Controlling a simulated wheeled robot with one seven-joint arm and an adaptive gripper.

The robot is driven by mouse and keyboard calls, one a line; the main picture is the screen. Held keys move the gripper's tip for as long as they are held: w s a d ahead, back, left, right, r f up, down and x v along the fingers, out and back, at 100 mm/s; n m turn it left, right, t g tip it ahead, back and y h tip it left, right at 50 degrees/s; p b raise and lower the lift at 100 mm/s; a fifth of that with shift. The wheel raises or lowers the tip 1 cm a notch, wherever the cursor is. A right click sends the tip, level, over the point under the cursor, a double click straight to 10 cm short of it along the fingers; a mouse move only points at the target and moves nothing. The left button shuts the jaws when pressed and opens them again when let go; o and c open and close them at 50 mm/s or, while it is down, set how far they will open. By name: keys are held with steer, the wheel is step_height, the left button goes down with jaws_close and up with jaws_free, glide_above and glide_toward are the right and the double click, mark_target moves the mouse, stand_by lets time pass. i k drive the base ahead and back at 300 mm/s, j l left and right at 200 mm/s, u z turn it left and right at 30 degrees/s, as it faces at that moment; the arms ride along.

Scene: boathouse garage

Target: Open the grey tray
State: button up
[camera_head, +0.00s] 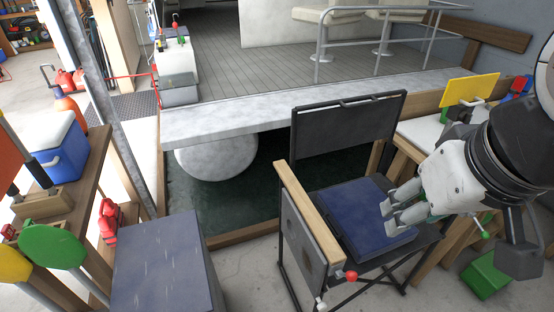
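No object is plainly recognisable as a grey tray. A flat dark-blue slab or case (362,222) lies on the seat of a black folding chair (345,128); I cannot tell whether it opens. A grey box with a scuffed blue-grey top (168,262) stands at the lower left, its bottom cut off by the frame. My gripper (387,219) comes in from the right, over the right part of the slab. Its two light-grey fingers are apart with nothing seen between them. I cannot tell whether they touch the slab.
The chair's wooden armrest (308,213) rises left of the slab. A workbench with a yellow panel (469,89) is at the right, above a green bin (487,274). A shelf with a blue cooler (62,147) is at the left. A pale ledge (300,113) crosses behind the chair.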

mark_target(313, 264)
steer(key=k+j+u, duration=0.15)
steer(key=j, duration=0.3)
steer(key=k+j+u, duration=0.15)
steer(key=j, duration=0.35)
steer(key=k+j+u, duration=0.15)
steer(key=j, duration=0.35)
steer(key=i, duration=0.1)
